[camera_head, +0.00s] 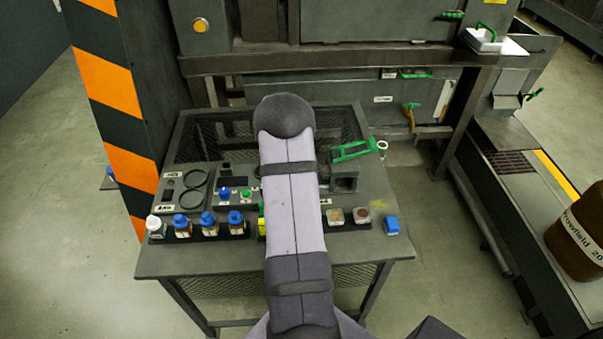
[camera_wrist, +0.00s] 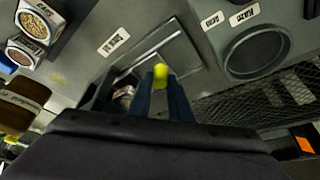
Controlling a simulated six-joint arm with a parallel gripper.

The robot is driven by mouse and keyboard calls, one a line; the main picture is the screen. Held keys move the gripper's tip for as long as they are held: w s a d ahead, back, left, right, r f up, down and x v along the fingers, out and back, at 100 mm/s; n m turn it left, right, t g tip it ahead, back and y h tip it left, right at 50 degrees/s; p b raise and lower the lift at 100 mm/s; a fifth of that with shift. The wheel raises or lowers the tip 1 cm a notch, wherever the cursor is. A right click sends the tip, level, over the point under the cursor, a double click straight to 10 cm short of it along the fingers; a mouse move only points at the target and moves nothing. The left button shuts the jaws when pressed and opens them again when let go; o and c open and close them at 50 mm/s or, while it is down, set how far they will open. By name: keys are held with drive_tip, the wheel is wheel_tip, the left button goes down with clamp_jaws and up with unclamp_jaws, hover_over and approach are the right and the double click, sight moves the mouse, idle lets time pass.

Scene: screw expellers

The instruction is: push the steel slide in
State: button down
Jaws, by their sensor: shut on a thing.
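My gripper (camera_wrist: 160,82) is over the bench in the wrist view, its two dark blue fingers shut on a small yellow-green knob (camera_wrist: 161,71). The knob stands in front of a square grey metal plate (camera_wrist: 176,57) set in a frame on the bench unit, which looks like the steel slide. The fingers and knob cover part of the plate. I cannot tell how far the slide is out or how the knob joins it. In the head view my arm hides the gripper and this part of the bench (camera_head: 200,263).
Sample cups with grain (camera_wrist: 38,26) are left in the wrist view, and a round dish (camera_wrist: 255,52) is right. In the head view, blue-capped bottles (camera_head: 208,223) stand left of my arm.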

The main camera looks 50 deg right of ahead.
drive_tip(key=c, duration=1.6)
unclamp_jaws()
drive_tip(key=shift+b+v, duration=0.9)
drive_tip(key=shift+v, duration=2.8)
drive_tip(key=shift+f, duration=0.1)
drive_tip(key=shift+c, duration=0.7)
